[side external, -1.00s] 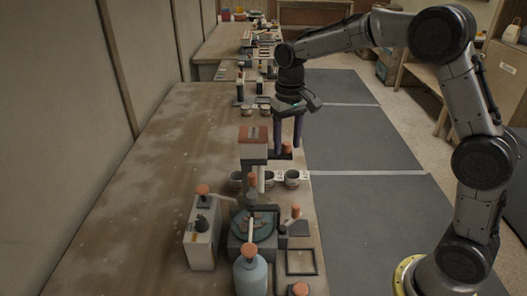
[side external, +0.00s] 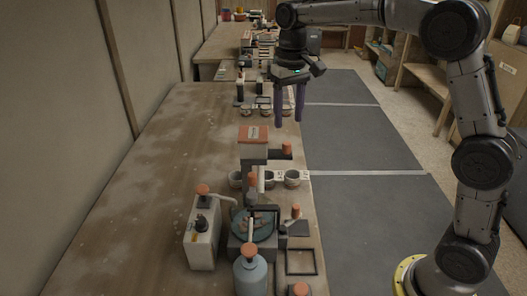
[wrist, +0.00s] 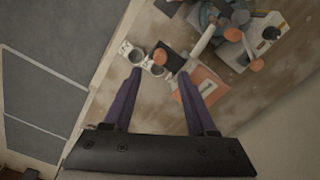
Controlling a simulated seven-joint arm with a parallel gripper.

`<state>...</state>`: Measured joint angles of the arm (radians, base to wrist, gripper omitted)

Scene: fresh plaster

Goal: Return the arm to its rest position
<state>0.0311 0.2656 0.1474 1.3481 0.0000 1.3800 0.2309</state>
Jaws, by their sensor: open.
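My gripper (side external: 289,122) is open and empty, with two long purple fingers pointing down. In the side external view it hangs in the air above the bench, higher than the orange-topped box (side external: 253,134) and behind it. In the wrist view the two fingers (wrist: 155,83) are spread apart with nothing between them. Beyond their tips lie the cup holder (wrist: 146,61) and the orange-topped box (wrist: 203,92), both apart from the fingers.
The bench (side external: 150,160) has free room at its left. A white dispenser (side external: 202,240), a blue bottle (side external: 250,275) and a round turntable device (side external: 262,226) stand at the near end. A small rack (side external: 262,108) stands farther back. Grey mats (side external: 360,140) cover the floor at right.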

